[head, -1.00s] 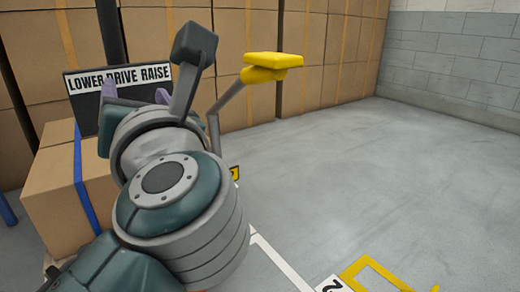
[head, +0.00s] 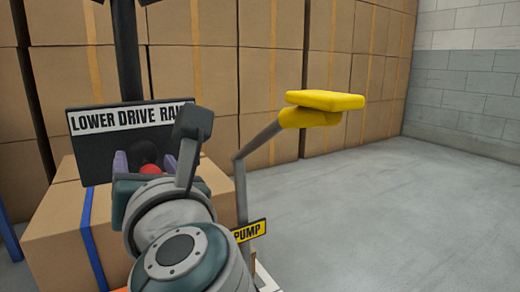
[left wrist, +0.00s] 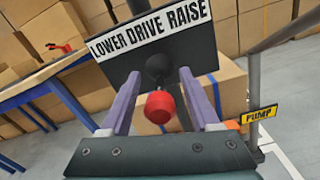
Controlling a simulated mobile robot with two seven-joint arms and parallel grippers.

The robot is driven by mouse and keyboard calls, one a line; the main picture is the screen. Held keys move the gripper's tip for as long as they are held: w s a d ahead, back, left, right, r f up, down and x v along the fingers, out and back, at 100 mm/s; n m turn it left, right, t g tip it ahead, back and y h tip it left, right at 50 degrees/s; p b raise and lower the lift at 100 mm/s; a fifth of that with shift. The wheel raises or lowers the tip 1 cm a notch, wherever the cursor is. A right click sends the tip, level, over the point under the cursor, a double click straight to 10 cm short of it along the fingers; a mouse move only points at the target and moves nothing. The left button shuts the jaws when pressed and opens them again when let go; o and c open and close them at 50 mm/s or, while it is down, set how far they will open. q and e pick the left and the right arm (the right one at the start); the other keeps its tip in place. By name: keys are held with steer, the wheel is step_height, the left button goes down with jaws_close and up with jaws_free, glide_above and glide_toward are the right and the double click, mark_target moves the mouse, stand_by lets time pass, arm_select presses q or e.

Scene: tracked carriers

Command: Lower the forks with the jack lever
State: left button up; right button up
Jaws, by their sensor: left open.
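The jack lever ends in a red knob (head: 150,169), in front of a dark panel (head: 82,150) marked LOWER DRIVE RAISE. In the left wrist view the red knob (left wrist: 160,106) hangs toward me below a black round part, under the word DRIVE on the panel (left wrist: 120,70). My left gripper (head: 146,162) is open, with its purple fingers on either side of the knob. In the left wrist view the left gripper's fingers (left wrist: 160,80) stand apart from the knob, with gaps on both sides. The forks do not show. My right gripper is not in view.
A yellow pedal (head: 325,102) on a grey bent bar stands right of the panel, above a yellow PUMP sign (head: 249,231). A strapped carton (head: 60,228) lies behind. Stacked cartons line the back; open floor (head: 370,220) lies right. A blue-legged table (left wrist: 50,80) shows in the wrist view.

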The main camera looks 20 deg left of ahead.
arm_select(q)
steer(key=shift+s, duration=0.1)
steer(key=shift+d, duration=0.15)
steer(key=shift+c, duration=0.4)
jaws_close()
stand_by(0.8)
